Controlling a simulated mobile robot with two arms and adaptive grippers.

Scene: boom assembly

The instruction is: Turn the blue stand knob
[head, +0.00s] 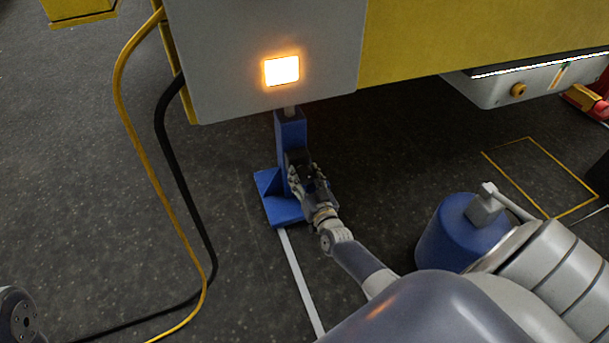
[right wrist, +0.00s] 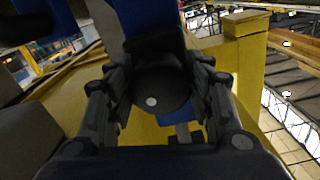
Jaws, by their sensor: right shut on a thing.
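The blue stand (head: 290,128) rises from a blue foot on the dark floor, under the grey end of the yellow boom. Its upper part also shows in the right wrist view (right wrist: 150,20). In the head view the gripper mostly hides the knob. My left gripper is out of view.
The boom's grey end plate (head: 225,60) with a lit lamp (head: 282,70) overhangs the stand. A yellow cable (head: 121,100) and a black cable (head: 175,160) hang at left. A blue drum-shaped object (head: 440,235) is at right.

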